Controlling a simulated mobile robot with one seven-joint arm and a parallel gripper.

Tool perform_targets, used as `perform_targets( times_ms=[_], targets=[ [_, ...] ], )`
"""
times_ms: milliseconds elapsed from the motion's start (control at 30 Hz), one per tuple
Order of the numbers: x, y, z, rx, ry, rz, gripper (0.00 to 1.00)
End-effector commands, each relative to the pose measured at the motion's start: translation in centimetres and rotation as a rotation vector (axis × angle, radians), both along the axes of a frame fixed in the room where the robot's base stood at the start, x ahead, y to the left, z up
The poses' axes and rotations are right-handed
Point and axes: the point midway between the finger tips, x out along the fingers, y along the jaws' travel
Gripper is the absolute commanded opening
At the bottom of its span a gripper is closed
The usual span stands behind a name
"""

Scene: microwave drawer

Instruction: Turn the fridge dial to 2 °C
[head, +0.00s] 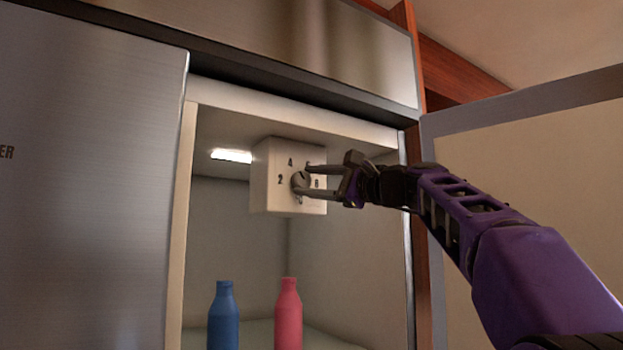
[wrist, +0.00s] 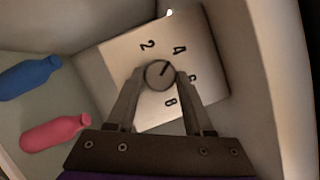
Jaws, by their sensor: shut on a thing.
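The fridge dial (head: 299,181) is a round grey knob on a white box (head: 272,201) under the fridge ceiling. The wrist view shows the dial (wrist: 159,74) face-on, with numbers 2, 4, 6 and 8 around it. A dark line on the knob appears to point toward the 4. My gripper (head: 305,180) reaches in from the right and is shut on the dial, one finger on each side. In the wrist view my gripper (wrist: 159,82) partly covers the 6.
A blue bottle (head: 224,318) and a pink bottle (head: 288,314) stand below the box. The fridge door (head: 530,190) is open on the right. A lit lamp (head: 231,156) is left of the box. The steel panel (head: 85,180) at left is closed.

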Motion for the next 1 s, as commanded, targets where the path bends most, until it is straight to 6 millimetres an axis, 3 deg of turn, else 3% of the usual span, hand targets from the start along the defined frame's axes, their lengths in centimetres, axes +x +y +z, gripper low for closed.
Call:
perform_targets(
  times_ms=[400, 1000],
  targets=[
    [0.09, -0.11, 0.27, -0.253, -0.174, -0.001, 0.0],
    [0.03, -0.11, 0.41, -0.356, -0.242, -0.002, 0.0]
  ],
)
